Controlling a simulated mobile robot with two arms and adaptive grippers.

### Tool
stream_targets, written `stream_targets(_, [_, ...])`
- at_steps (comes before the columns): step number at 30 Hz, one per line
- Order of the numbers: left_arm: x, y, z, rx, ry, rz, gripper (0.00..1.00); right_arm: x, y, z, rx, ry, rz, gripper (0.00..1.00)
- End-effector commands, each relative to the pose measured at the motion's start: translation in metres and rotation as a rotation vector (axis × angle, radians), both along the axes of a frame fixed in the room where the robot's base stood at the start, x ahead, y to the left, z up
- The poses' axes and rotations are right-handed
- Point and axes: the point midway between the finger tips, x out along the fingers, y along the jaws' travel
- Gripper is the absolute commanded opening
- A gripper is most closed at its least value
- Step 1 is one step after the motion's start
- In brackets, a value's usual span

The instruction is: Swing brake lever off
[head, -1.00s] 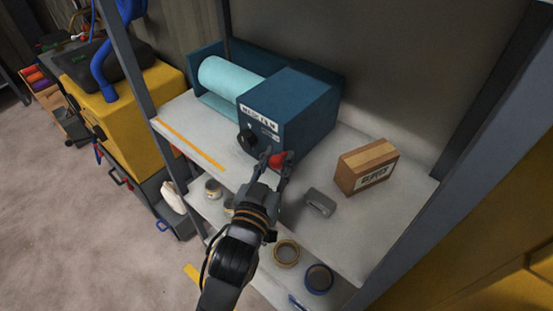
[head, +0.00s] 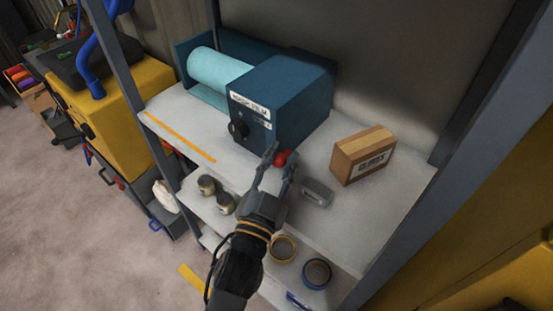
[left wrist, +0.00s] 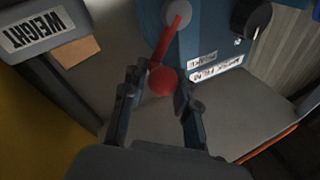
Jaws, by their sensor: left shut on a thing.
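The brake lever is a red arm with a round red knob (head: 281,158) at the near lower end of the blue film machine (head: 292,98). In the left wrist view, the red lever (left wrist: 172,40) runs from the knob up to the machine's blue end face. My left gripper (head: 279,165) is shut on the knob, one finger on each side. In the left wrist view, my left gripper (left wrist: 161,84) shows the knob between its fingertips. In the head view, the fingers hide most of the lever. My right gripper is not in view.
A grey block (head: 317,193) and a wooden box (head: 363,155) stand right of the gripper on the shelf (head: 187,118). A black knob (head: 238,128) is on the machine's front. Tape rolls and jars sit on the lower shelf. A shelf post (head: 128,85) rises at left.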

Motion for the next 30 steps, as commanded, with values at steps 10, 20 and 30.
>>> stream_targets(10, [-0.0025,-0.0034,-0.0035,0.091,-0.069,0.002,0.0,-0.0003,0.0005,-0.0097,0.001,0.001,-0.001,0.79])
stream_targets(20, [-0.0027,-0.0038,-0.0029,0.098,-0.076,0.002,0.0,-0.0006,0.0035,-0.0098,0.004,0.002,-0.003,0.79])
stream_targets(30, [-0.003,-0.0042,-0.0036,0.096,-0.073,0.001,0.5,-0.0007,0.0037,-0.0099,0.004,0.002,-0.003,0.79])
